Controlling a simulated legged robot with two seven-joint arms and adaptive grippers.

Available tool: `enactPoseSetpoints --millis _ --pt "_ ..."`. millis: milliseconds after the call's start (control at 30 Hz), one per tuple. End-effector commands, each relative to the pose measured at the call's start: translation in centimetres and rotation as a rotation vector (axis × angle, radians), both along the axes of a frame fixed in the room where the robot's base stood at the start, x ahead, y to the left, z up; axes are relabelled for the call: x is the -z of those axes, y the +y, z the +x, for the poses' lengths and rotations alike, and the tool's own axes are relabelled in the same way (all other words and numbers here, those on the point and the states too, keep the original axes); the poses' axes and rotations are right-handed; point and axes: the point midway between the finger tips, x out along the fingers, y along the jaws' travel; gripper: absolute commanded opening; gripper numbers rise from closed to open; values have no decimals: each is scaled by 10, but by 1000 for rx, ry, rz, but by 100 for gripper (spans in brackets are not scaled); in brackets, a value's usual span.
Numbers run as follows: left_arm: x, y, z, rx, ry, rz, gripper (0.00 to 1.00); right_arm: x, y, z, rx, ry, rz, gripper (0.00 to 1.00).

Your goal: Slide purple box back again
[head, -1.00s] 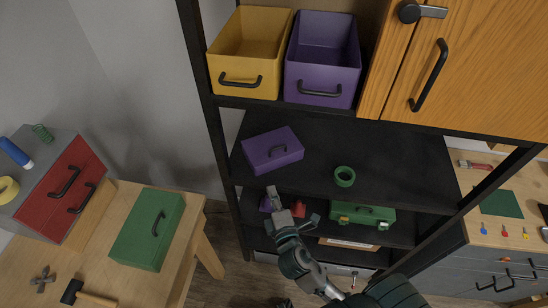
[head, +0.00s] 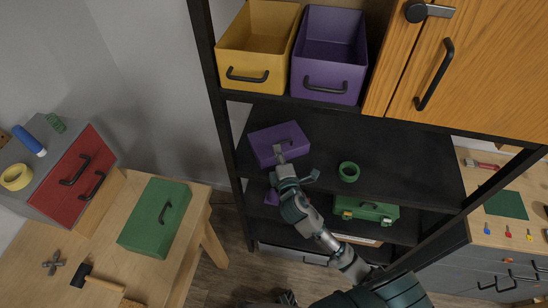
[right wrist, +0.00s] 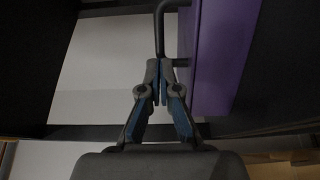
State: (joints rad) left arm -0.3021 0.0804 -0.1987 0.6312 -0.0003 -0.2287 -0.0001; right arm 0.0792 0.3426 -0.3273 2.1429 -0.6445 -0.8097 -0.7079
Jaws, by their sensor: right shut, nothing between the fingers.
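The closed purple box (head: 265,147) with a dark handle lies near the left end of the middle black shelf. My right gripper (head: 280,158) is at the front of this box, near its handle, and partly hides its front. In the right wrist view its fingers (right wrist: 159,85) are shut with nothing between them. The fingertips lie at or near the dark handle (right wrist: 160,30); I cannot tell whether they touch it. The purple box's side (right wrist: 222,55) is just right of them. My left gripper is not in view.
A green tape roll (head: 349,171) lies right of the box on the shelf. The upper shelf holds a yellow bin (head: 246,75) and an open purple bin (head: 326,85). A green toolbox (head: 367,211) stands below. A dark rack post (head: 215,120) bounds the left.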

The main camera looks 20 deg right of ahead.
Motion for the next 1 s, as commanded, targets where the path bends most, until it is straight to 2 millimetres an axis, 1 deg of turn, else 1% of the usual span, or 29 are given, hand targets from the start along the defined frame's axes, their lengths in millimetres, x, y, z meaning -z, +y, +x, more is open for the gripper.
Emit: enactPoseSetpoints --millis 333,433,467,600,700,800,900,1000 --pt "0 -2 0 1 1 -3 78 0 -1 1 0 0 0 0" --pt "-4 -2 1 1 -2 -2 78 -2 -8 6 2 -1 -3 0" --pt "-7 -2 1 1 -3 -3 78 -2 -13 10 3 0 -4 0" --pt "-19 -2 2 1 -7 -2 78 -5 -44 32 4 0 -4 0" --pt "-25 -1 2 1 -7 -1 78 -4 -67 49 4 -1 -3 0" --pt "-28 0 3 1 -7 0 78 -3 -86 63 3 -1 -3 0" --pt "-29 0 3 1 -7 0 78 -2 -99 72 2 -1 0 0" --pt "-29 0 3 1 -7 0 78 -1 -105 76 1 -2 1 0"
